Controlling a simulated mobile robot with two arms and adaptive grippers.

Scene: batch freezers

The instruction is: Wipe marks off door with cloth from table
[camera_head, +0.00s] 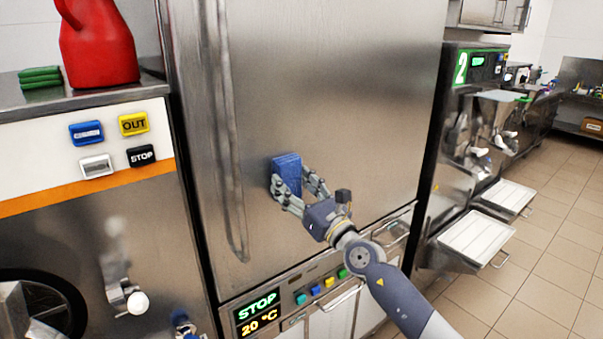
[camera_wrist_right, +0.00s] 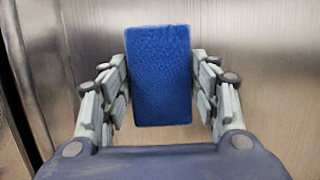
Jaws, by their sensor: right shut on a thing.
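The door (camera_head: 330,80) is a tall brushed-steel panel in the middle of the head view, with a long vertical handle (camera_head: 232,170) on its left. My right gripper (camera_head: 300,185) is shut on a blue cloth (camera_head: 288,172) and holds it at the door's lower left part, just right of the handle. The cloth is a folded block between the fingers in the right wrist view (camera_wrist_right: 158,75). It looks at or very near the door surface; contact is hard to tell. I make out no clear marks on the door. My left gripper is not in view.
A counter at left holds a red jug (camera_head: 98,45) and folded green cloths (camera_head: 40,77).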

